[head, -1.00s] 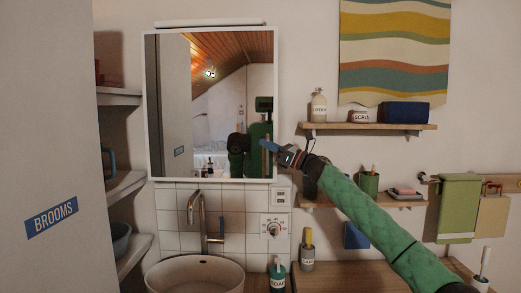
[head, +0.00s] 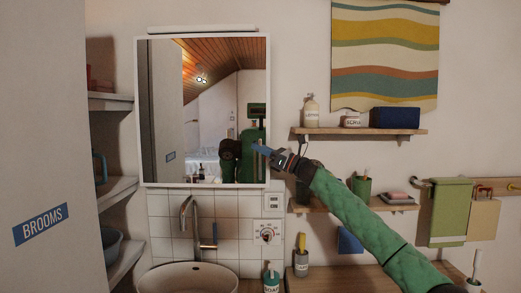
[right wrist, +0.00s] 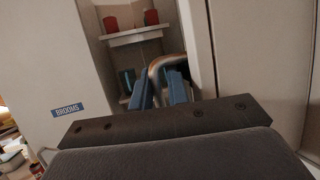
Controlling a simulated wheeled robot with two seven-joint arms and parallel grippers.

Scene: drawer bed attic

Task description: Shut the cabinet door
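A white-framed mirror cabinet door (head: 205,120) hangs above the sink. From the front I cannot tell whether it stands ajar. My right gripper (head: 262,150) is in front of the door's lower right edge, its blue fingers pointing left. In the right wrist view its two blue fingers (right wrist: 159,92) are apart. A curved metal bar (right wrist: 154,72) shows between and beyond them. I cannot tell whether it is a handle or the tap, or whether the fingers touch it. A pale upright panel (right wrist: 262,60) rises close on the right there. My left gripper shows at most as a dark reflection.
A tall panel labelled BROOMS (head: 45,130) stands at the left, beside open shelves (head: 112,190). A tap (head: 188,215) and basin (head: 190,278) lie below the mirror. Wall shelves with bottles (head: 360,132) are on the right, partly behind my right arm.

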